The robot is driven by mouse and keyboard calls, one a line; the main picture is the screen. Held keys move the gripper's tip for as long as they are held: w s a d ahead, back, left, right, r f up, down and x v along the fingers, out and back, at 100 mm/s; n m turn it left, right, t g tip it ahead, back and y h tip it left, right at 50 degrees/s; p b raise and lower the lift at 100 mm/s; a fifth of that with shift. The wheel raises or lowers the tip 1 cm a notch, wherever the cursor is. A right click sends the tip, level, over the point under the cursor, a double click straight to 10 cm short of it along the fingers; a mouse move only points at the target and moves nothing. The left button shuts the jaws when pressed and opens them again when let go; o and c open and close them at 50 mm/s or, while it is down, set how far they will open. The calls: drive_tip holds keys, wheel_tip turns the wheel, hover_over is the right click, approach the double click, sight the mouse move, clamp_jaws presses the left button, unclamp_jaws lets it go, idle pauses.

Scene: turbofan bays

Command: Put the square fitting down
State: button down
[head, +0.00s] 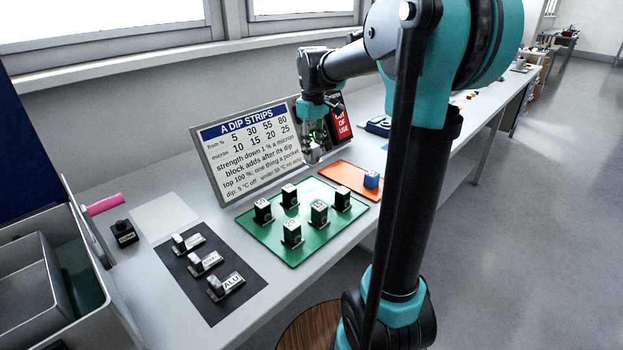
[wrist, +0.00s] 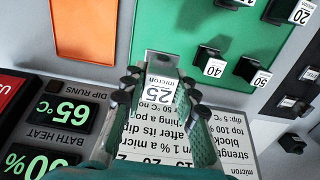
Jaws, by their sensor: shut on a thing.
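My gripper (wrist: 160,100) is shut on the square fitting (wrist: 163,64), a grey, square-ended piece with a white label that reads 25 micron. In the wrist view it shows between the fingers, which hide its sides. In the head view my gripper (head: 316,125) hangs beside the right end of the A DIP STRIPS sign (head: 245,150), with the fitting (head: 313,152) below it. The fitting appears clear of the table, behind the green mat (head: 278,243) and the orange mat (head: 343,173).
Several black blocks with white number labels stand on the green mat. Several labelled grey pieces lie on a black mat (head: 218,308). A bare light grey pad (head: 163,216) is at left. A red sign (head: 341,118) and a bath display (wrist: 62,115) are close by.

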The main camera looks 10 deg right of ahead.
wheel_tip(320, 180, down, 10)
idle(0.5)
drive_tip(key=shift+f, duration=0.1)
drive_tip(key=c, duration=1.2)
unclamp_jaws()
wheel_tip(320, 180, up, 12)
drive_tip(key=shift+r, duration=0.15)
